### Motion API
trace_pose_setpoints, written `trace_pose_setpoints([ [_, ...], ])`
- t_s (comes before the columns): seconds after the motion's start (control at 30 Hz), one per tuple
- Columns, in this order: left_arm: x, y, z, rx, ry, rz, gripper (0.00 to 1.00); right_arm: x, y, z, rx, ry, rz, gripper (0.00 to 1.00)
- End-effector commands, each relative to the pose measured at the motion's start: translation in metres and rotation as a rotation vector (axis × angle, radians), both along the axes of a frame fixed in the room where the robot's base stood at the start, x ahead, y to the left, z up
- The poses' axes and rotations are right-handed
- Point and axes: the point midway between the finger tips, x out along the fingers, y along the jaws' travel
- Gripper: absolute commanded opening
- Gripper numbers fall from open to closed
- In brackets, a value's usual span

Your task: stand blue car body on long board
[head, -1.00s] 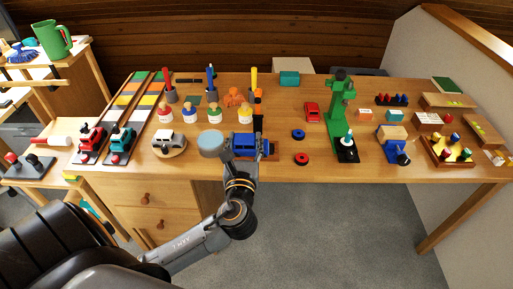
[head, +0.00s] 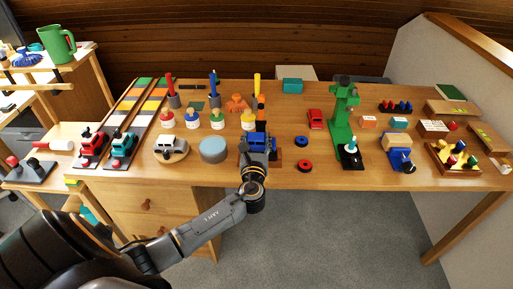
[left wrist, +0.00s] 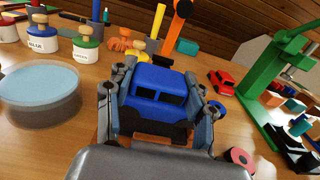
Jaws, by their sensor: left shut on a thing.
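The blue car body (head: 257,139) is in my left gripper (head: 257,156), close over the front middle of the table. In the left wrist view the blue body (left wrist: 160,84) sits upright between the two fingers of the left gripper (left wrist: 160,105), which are shut on its sides. A flat brown wooden piece (head: 275,160) shows at the right, under or just behind the gripper. My gripper hides most of it, so I cannot tell whether it is the long board or whether the body touches it. My right gripper is not in view.
Red and blue discs (head: 303,166) and a green press (head: 343,115) stand to the right. Figures with coloured tops (head: 218,120) and an orange-black post (head: 258,100) stand behind. The table front near the discs is clear.

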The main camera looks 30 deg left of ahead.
Motion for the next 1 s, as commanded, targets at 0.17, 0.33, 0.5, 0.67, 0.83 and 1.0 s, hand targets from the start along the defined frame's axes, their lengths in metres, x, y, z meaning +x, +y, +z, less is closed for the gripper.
trace_pose_setpoints([
  [0.17,0.01,0.005,-0.023,0.002,0.005,0.001,0.21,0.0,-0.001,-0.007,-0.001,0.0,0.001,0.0],
  [0.33,0.01,0.004,-0.037,0.001,0.003,0.0,0.21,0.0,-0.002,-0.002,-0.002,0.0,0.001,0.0],
  [0.5,0.01,0.004,-0.039,-0.001,0.001,0.0,0.21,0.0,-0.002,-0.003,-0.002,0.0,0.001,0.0],
  [0.67,0.01,0.004,-0.042,-0.001,0.001,0.0,0.21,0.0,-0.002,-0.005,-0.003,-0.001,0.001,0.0],
  [0.83,0.009,0.004,-0.042,-0.001,0.001,0.001,0.77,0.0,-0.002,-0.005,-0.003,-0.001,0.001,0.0],
  [1.0,0.009,0.004,-0.042,-0.001,0.001,0.001,0.77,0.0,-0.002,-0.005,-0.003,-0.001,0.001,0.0],
])
